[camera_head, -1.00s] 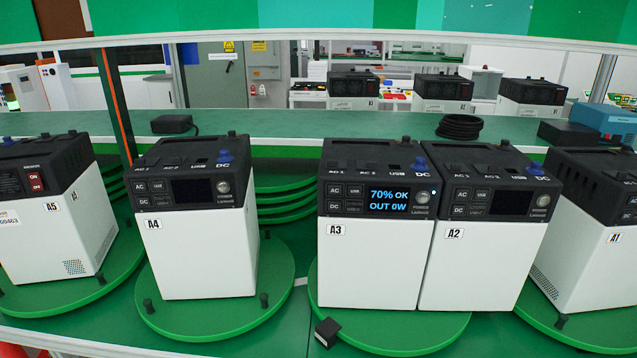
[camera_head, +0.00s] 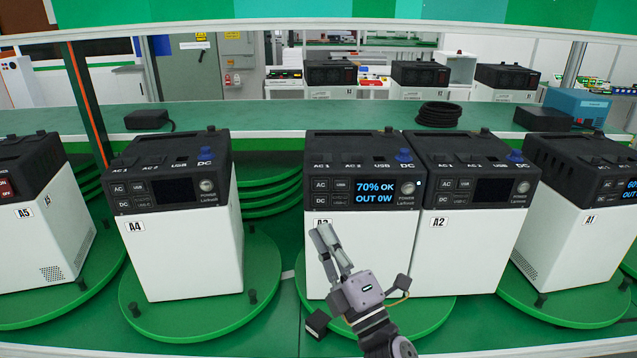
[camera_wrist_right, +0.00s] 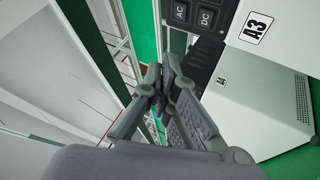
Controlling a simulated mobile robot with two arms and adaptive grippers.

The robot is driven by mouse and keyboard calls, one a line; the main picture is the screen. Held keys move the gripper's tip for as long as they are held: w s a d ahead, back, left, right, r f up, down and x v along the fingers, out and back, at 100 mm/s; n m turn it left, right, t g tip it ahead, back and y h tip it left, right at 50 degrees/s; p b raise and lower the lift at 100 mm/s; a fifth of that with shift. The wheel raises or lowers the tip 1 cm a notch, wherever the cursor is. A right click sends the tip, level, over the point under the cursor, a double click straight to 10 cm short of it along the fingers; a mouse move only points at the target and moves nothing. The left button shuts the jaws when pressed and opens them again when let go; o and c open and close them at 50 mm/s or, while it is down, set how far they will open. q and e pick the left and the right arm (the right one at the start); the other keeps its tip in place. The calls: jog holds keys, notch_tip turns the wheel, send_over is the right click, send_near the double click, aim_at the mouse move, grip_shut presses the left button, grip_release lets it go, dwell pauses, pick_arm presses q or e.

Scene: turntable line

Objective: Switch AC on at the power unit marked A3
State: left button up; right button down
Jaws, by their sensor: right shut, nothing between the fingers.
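The power unit A3 (camera_head: 352,213) is a white box with a black top and front panel, on a green turntable. Its screen (camera_head: 374,194) is lit and reads "70% OK, OUT 0W". My right gripper (camera_head: 322,236) is shut and empty, in front of A3's white face below the panel, partly covering the A3 label. I cannot tell whether it touches. My left gripper is not in view.
Unit A2 (camera_head: 470,240) stands close against A3's right side, its screen dark. A4 (camera_head: 190,250) stands to the left with a gap, its screen dark. A5 (camera_head: 35,240) and A1 (camera_head: 575,225) are at the edges. A small black block (camera_head: 318,322) is at the turntable's front.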

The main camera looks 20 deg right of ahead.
aim_at(321, 184)
jog(key=r+n, duration=0.1)
jog(key=a+r+n+y, duration=0.1)
jog(key=r+y, duration=0.1)
jog(key=shift+s+a+n, duration=0.3)
jog(key=shift+s+n, duration=0.1)
jog(key=w+d+b, duration=0.1)
jog(key=w+d, duration=0.1)
jog(key=w, duration=0.6)
jog(key=shift+w+d, duration=0.25)
jog(key=shift+w, duration=0.15)
dwell(1.1)
jog(key=shift+w+d, duration=0.1)
jog(key=shift+w, duration=0.15)
